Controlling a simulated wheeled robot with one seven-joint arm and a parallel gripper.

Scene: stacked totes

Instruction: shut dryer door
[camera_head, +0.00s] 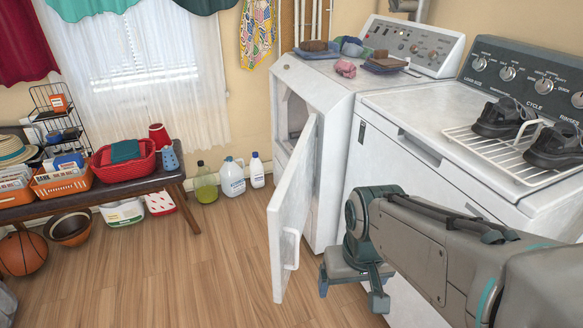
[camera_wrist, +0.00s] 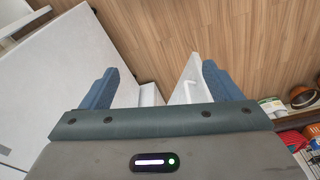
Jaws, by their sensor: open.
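The white dryer (camera_head: 335,95) stands against the back wall, left of the washer. Its door (camera_head: 290,215) hangs wide open, swung out into the room, with a white handle (camera_head: 291,248) low on its face. Part of the dark opening (camera_head: 297,115) shows behind the door. My gripper (camera_head: 351,290) is open and empty, pointing down, just right of the door in the head view. In the wrist view, the door (camera_wrist: 188,78) shows edge-on beyond my gripper (camera_wrist: 163,82), near the right finger, which partly hides it. I cannot tell whether they touch.
The washer (camera_head: 440,160) stands right of the dryer, close to my arm, with a shoe rack (camera_head: 510,155) on top. Bottles (camera_head: 232,178) stand by the wall. A bench (camera_head: 100,190) with baskets is at left. The wood floor (camera_head: 190,260) left of the door is clear.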

